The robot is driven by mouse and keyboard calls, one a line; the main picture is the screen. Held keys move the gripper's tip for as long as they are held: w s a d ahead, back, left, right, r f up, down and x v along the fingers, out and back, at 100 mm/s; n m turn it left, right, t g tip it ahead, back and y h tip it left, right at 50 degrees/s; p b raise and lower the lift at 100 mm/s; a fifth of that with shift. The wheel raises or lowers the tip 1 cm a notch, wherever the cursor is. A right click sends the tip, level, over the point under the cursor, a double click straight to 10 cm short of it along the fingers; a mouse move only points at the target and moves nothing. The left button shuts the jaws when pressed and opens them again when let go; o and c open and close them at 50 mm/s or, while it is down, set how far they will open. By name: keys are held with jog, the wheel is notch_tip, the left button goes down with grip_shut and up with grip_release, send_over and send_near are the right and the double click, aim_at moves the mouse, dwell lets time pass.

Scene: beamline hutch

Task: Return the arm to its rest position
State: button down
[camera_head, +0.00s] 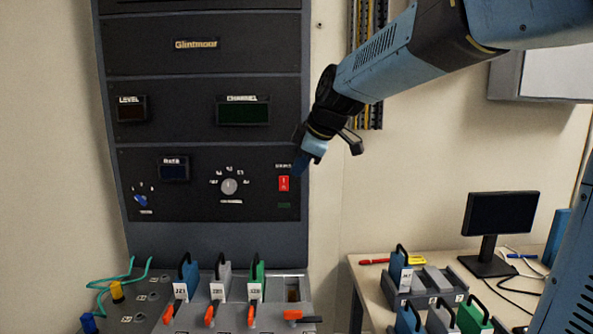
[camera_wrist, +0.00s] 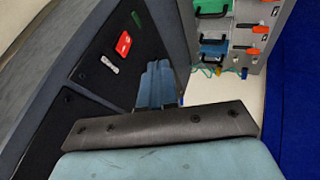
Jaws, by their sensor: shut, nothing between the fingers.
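My blue arm (camera_head: 375,65) reaches in from the upper right of the head view. It slants down to the left towards the dark rack panel. My gripper (camera_head: 301,162) is at the panel's right edge in the picture, just above and right of a red rocker switch (camera_head: 284,184). Its fingers are shut and empty. In the wrist view the blue fingers of my gripper (camera_wrist: 156,84) lie together beside the panel, with the red switch (camera_wrist: 123,43) up and left of them. I cannot tell whether the fingertips touch the panel.
Below the panel, a sloped console (camera_head: 205,318) holds several handled modules with orange levers. At right, a table (camera_head: 372,281) carries a module rack (camera_head: 392,293) and a monitor (camera_head: 500,215). A grey wall box (camera_head: 505,75) is behind my arm. Bare wall lies between panel and table.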

jog(key=s+d+f+m+h, duration=0.1)
jog(key=s+d+f+m, duration=0.2)
jog(key=s+d+m, duration=0.2)
jog(key=s+d+f+m+h, duration=0.1)
jog(key=s+d+f+m, duration=0.2)
jog(key=s, duration=0.9)
jog(key=s+d+f+m+h, duration=0.2)
jog(key=s+d+m, duration=0.6)
jog(key=d, duration=0.1)
jog(key=shift+s+f, duration=0.3)
jog(key=shift+f, duration=0.1)
jog(key=c, duration=1.8)
grip_release()
